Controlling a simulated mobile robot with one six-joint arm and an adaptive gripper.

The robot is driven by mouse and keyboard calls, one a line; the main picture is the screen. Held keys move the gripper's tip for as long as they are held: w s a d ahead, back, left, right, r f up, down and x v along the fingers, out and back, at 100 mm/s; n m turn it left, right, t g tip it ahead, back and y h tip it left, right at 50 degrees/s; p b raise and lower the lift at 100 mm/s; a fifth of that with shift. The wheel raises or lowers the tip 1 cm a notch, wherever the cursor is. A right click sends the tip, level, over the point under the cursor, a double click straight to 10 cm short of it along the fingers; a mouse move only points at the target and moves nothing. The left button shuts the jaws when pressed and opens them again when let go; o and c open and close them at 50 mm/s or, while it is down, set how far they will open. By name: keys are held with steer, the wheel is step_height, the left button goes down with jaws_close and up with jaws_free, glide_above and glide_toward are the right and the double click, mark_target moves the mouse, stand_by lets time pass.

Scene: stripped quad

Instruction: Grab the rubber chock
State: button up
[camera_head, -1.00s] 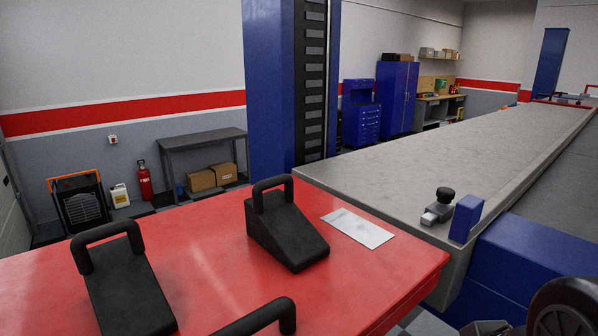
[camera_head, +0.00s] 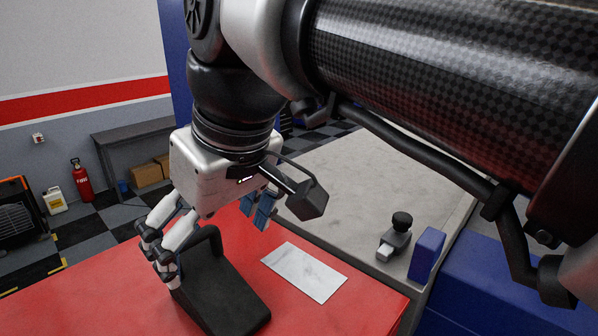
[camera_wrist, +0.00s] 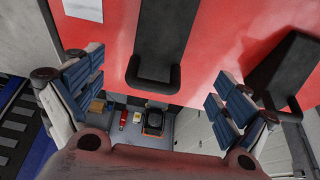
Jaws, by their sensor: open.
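A black rubber chock (camera_head: 225,290), a wedge with a loop handle, sits on the red tabletop (camera_head: 80,285). My gripper (camera_head: 212,243) is open above its handle end, with fingers on either side of the handle. In the wrist view the chock (camera_wrist: 166,32) lies between the open fingers of my gripper (camera_wrist: 156,82), its handle (camera_wrist: 153,84) nearest me. I cannot tell whether any finger touches it. A second black chock (camera_wrist: 288,68) lies to the right in the wrist view, partly hidden by the right finger.
A pale sheet (camera_head: 303,272) lies right of the chock. Beyond the red top is a grey platform (camera_head: 340,165) bearing a black-knobbed fitting (camera_head: 396,238) and a blue block (camera_head: 427,255). A heater, jug, extinguisher and grey bench stand on the floor behind.

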mark_target(206, 273)
steer(key=x, duration=0.5)
steer(key=shift+w+a+f, duration=0.1)
steer(key=shift+w+f, duration=0.05)
steer(key=shift+f, duration=0.15)
steer(key=shift+a+x, duration=0.1)
steer(key=shift+x, duration=1.25)
steer(key=shift+a+x, duration=0.15)
steer(key=shift+x, duration=1.2)
steer(key=shift+r, duration=0.1)
steer(key=c, duration=1.6)
steer(key=shift+r, duration=0.1)
steer(key=shift+c, duration=0.3)
steer(key=shift+w+r, duration=0.1)
